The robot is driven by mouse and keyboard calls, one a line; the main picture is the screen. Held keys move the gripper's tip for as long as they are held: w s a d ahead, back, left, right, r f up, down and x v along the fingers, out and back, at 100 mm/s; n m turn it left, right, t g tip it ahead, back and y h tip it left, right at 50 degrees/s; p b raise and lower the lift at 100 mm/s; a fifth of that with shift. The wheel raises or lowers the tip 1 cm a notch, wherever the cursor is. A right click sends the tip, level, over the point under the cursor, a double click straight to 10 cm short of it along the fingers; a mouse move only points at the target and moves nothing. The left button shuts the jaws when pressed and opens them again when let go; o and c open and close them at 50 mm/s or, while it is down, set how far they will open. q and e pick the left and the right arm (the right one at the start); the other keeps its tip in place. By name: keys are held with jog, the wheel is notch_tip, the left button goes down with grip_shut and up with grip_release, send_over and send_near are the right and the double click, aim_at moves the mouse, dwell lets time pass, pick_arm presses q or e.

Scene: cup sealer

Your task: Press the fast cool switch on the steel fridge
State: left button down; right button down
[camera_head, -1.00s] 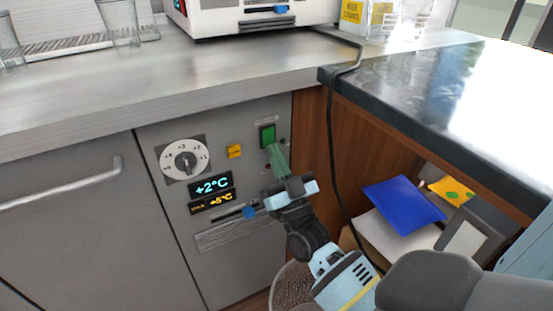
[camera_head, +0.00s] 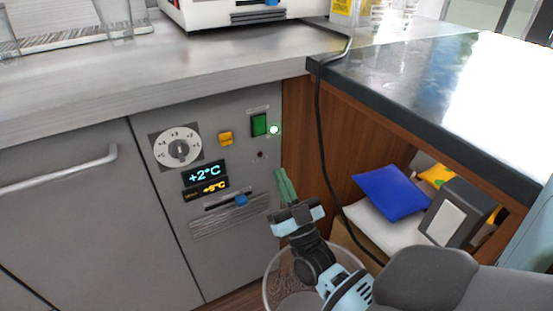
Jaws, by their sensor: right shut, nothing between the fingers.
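The steel fridge (camera_head: 70,210) stands under the counter. Its control panel carries a green switch (camera_head: 259,124) with a lit green lamp (camera_head: 274,129) beside it. A yellow-orange switch (camera_head: 225,138) sits left of it. The labels are too small to read, so I cannot tell which one is the fast cool switch. My right gripper (camera_head: 284,186) is shut and empty, below and right of the green switch and clear of both switches. My left gripper is not in view.
The panel also has a white dial (camera_head: 178,147), a +2°C display (camera_head: 204,173) and a blue slider knob (camera_head: 241,200). A black cable (camera_head: 321,150) hangs over the counter edge. A clear bin (camera_head: 275,272) stands below my right gripper. A blue packet (camera_head: 392,192) lies on the shelf at right.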

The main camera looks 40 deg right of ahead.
jog(key=shift+f+v, duration=0.2)
jog(key=shift+v, duration=1.9)
jog(key=shift+w, duration=0.2)
